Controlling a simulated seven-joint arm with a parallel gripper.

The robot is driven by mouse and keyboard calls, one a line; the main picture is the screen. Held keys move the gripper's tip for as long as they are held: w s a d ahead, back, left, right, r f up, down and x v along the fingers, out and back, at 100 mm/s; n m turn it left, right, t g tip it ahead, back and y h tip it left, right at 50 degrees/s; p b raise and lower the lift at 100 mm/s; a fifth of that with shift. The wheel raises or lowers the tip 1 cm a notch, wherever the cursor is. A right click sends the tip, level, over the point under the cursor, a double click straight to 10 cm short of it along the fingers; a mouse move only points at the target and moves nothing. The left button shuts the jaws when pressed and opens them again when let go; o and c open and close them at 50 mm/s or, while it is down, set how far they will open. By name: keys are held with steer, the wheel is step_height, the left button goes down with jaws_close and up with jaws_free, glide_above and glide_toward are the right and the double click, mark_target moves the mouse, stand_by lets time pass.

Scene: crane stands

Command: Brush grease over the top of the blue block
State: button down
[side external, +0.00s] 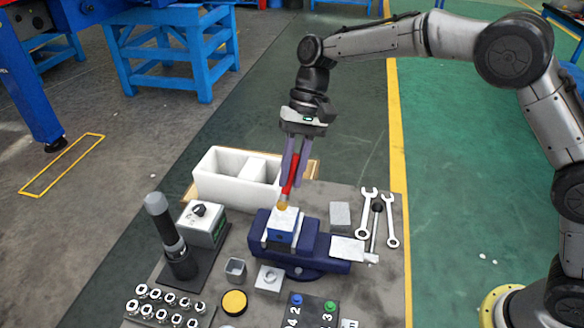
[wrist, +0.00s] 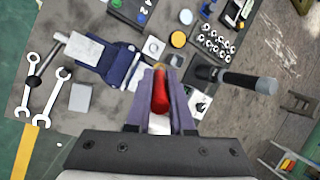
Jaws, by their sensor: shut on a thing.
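My gripper (side external: 294,165) points down and is shut on a red-handled brush (side external: 290,176). In the wrist view the red handle (wrist: 160,92) lies between the two purple-grey fingers. The brush's tan tip (side external: 282,205) is at the top of the blue block (side external: 284,226); whether it touches is hard to tell. The block has a pale top face and blue sides. It sits in the jaws of a dark blue vise (side external: 310,254). In the wrist view the vise (wrist: 118,64) is left of the brush, and my fingers hide most of the block.
A white divided bin (side external: 222,178) stands behind the vise. A black post tool (side external: 168,235) and a grey-green box (side external: 202,224) stand left. Wrenches (side external: 366,215) lie right. A yellow-topped tin (side external: 234,302), a small grey cup (side external: 235,268) and several sockets (side external: 160,305) are in front.

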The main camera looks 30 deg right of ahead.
steer(key=f, duration=0.6)
steer(key=shift+w+d+f, duration=0.2)
steer(key=shift+w+f, duration=0.05)
steer(key=shift+f, duration=0.15)
steer(key=shift+w+d, duration=2.35)
steer(key=shift+d, duration=0.05)
steer(key=s+a, duration=0.5)
steer(key=shift+a, duration=0.3)
steer(key=shift+w+a, duration=0.25)
steer(key=shift+w, duration=0.05)
steer(key=shift+w+d, duration=0.1)
steer(key=shift+w, duration=0.2)
steer(key=shift+w+d, duration=2.15)
steer(key=shift+s+a, duration=2.2)
steer(key=shift+s, duration=0.1)
steer(key=shift+s+a+r, duration=0.1)
steer(key=shift+a, duration=0.05)
steer(key=shift+r, duration=3.95)
